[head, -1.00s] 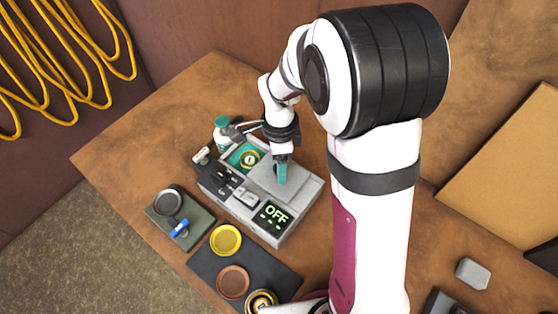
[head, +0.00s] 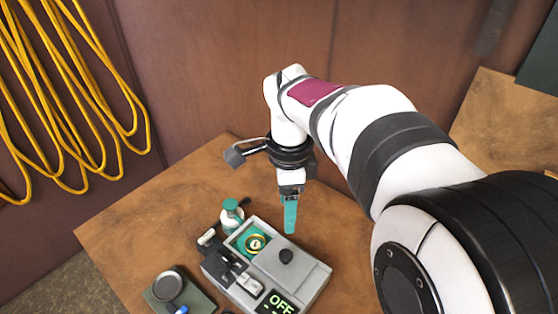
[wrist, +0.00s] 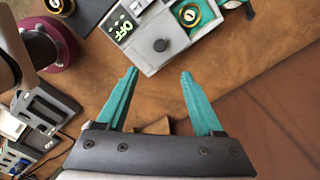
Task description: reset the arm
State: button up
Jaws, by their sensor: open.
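My gripper (head: 290,215) is up in the air above the far side of the grey machine (head: 313,288). Its teal fingers also show in the wrist view (wrist: 157,95), spread apart with nothing between them. The machine has a flat lid with a dark knob (head: 286,256), a teal compartment holding a brass ring piece (head: 255,243), and a display (head: 277,305) that reads OFF.
A teal-capped bottle (head: 231,215) stands behind the machine. A green tray (head: 186,292) with a grey round part (head: 167,286) lies at its left. Yellow hose coils (head: 70,90) hang on the wall.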

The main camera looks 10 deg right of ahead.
dwell(0.3)
jog(key=s+f+n+y, duration=0.1)
jog(key=s+f+n, duration=0.1)
jog(key=s+n, duration=0.4)
jog(key=s+d+f+n, duration=0.1)
jog(key=s+n, duration=0.5)
jog(key=s, duration=1)
jog(key=shift+f+y, duration=0.35)
jog(key=shift+y, duration=0.05)
